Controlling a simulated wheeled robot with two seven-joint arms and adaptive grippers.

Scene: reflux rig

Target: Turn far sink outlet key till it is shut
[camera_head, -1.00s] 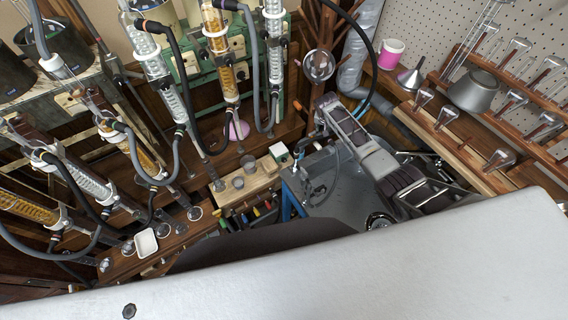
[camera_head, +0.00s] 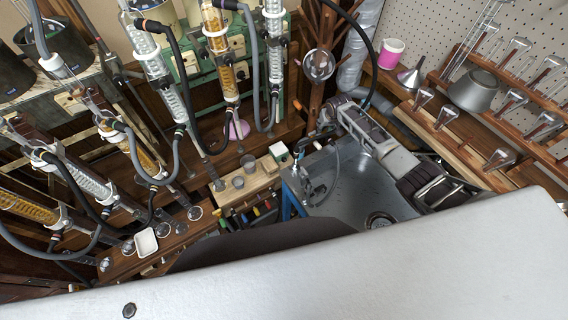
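The grey metal sink (camera_head: 350,185) lies right of centre, with its round drain (camera_head: 379,220) partly cut off by the pale surface in front. A sink outlet fitting with a curved spout (camera_head: 318,188) stands at its left side. My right arm crosses above the sink's far right part. My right gripper (camera_head: 326,122) is at the far rim, close to small dark fittings there. The outlet key is too small and covered to make out, so I cannot tell its angle or whether the gripper touches it. The fingers are too small to read. My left gripper is out of view.
A large pale surface (camera_head: 300,270) fills the front. Glass condensers with hoses (camera_head: 215,40) stand at the left and back. A wooden block with cups (camera_head: 248,185) is left of the sink.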

